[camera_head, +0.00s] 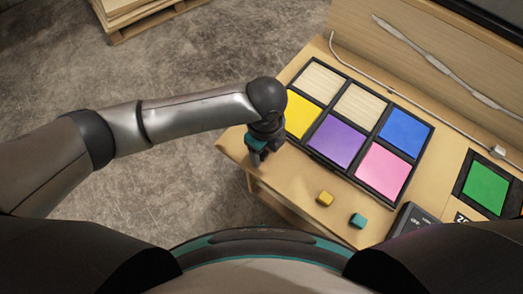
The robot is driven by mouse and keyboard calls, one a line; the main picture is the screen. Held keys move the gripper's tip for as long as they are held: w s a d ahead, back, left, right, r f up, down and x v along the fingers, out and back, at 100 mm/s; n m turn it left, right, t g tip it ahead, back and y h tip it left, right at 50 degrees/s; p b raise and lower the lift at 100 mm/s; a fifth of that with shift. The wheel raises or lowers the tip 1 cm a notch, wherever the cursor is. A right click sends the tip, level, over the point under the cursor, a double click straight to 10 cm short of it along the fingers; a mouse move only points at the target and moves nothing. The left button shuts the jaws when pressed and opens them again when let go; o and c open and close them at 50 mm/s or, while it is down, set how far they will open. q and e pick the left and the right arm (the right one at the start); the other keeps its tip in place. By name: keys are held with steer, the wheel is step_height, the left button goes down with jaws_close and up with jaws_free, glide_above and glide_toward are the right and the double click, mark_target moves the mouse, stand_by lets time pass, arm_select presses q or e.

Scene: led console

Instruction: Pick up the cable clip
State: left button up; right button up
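A small pale block on the white cable (440,118) at the right, which looks like the cable clip (497,151), sits near the base of the wooden back panel. My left gripper (256,160) points down at the left front edge of the wooden table, far to the left of the clip. Its fingers are small and dark, and I cannot tell how far apart they are. I see nothing clearly held in it. My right gripper is not in view.
A black-framed panel of coloured squares (337,140) lies between my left gripper and the clip. A yellow cube (325,199) and a teal cube (357,220) lie near the front edge. A green square (485,187) and a dark box (409,221) are at the right.

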arm_select(q)
jaws_close()
steer(key=shift+r, duration=0.15)
stand_by(0.4)
